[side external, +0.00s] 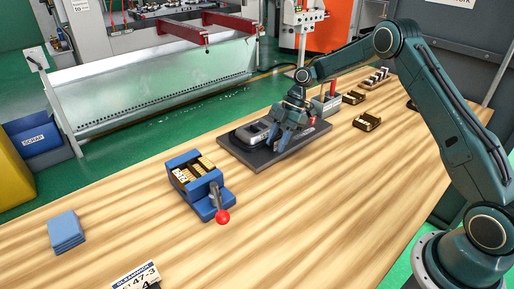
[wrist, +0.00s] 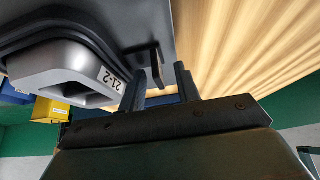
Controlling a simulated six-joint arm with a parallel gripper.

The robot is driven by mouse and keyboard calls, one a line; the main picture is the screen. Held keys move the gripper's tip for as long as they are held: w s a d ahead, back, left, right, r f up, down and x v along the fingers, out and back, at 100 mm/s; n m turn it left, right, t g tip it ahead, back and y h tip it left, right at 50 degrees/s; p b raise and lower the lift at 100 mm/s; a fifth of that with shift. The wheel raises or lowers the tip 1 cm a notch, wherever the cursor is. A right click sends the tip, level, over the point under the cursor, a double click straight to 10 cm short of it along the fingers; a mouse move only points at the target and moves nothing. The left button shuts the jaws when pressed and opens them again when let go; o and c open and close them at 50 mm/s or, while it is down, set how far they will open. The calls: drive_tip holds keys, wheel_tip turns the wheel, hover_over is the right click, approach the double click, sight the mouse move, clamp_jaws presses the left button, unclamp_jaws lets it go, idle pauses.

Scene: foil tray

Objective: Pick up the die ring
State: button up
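The die ring is a grey metal ring (wrist: 62,72) with an open middle and a "21-2" label. It fills the left of the wrist view. In the side view the ring (side external: 249,133) sits on a dark plate (side external: 262,160) on the wooden table. My gripper (wrist: 161,88) is beside the ring, with its two dark fingers apart. A thin dark upright piece (wrist: 156,66) shows near the gap between them; I cannot tell whether it is touched. In the side view my gripper (side external: 281,143) is low over the plate, right of the ring; its fingertips are hard to make out.
A blue vise-like fixture (side external: 184,165) with a red-knobbed lever stands left of the plate. A grey block with a red handle (side external: 327,104) stands behind. Brown-and-black blocks (side external: 367,121) lie at the right. Blue sheets (side external: 66,231) lie at front left. The front table is mostly clear.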

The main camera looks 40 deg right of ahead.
idle(0.5)
clamp_jaws()
drive_tip(key=shift+r, duration=0.15)
wheel_tip(320, 180, up, 10)
drive_tip(key=shift+f, duration=0.15)
idle(0.5)
drive_tip(key=shift+s, duration=0.1)
idle(0.6)
